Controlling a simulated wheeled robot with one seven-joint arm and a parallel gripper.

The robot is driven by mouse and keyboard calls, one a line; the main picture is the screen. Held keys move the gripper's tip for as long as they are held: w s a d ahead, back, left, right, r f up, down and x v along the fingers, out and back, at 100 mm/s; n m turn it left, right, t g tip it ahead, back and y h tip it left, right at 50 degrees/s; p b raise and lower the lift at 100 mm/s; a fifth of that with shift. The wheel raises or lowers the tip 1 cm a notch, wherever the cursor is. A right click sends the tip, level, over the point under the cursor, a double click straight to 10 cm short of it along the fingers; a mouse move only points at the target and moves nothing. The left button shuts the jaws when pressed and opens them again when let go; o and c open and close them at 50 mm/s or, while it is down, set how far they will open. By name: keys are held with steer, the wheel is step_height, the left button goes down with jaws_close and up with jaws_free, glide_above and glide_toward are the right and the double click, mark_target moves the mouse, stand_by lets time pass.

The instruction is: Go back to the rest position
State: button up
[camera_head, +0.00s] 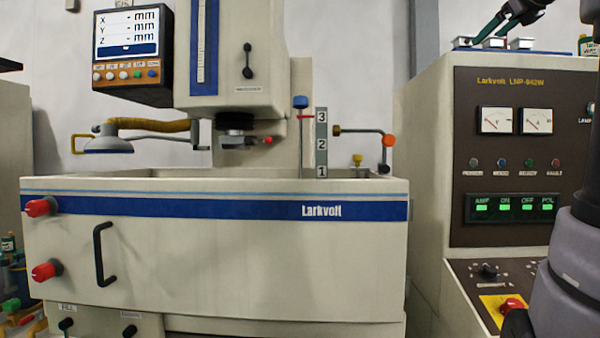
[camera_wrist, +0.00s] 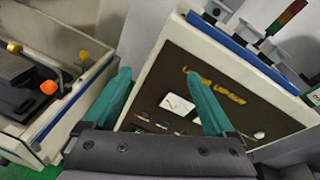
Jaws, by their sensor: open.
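My gripper (camera_wrist: 158,76) shows in the wrist view with its two teal fingers spread apart and nothing between them. It is in front of the brown panel of the generator cabinet (camera_wrist: 165,65), and I cannot tell how far away that panel is. In the head view, part of my gripper shows dark at the upper right, above the cabinet top (camera_head: 450,55). My arm also fills the right edge there and covers part of the cabinet's front.
The Larkvolt machine tank (camera_head: 220,250) stands at left and centre, with a handle and red knobs on its front. A display (camera_head: 130,48) hangs above it.

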steer(key=s+a+f+n+g, duration=0.2)
steer(key=s+a+f+n, duration=0.3)
steer(key=f, duration=0.8)
steer(key=s+a+f+n+g+y, duration=0.1)
steer(key=s+a+f+n+g, duration=0.2)
steer(key=s+a+f+n, duration=0.3)
steer(key=s+a+f+n+g, duration=0.3)
steer(key=s+a+f+n, duration=0.2)
steer(key=a+f+n, duration=0.7)
step_height(320, 180, down, 8)
steer(key=n, duration=0.4)
steer(key=shift+s+f, duration=0.25)
steer(key=shift+a, duration=0.1)
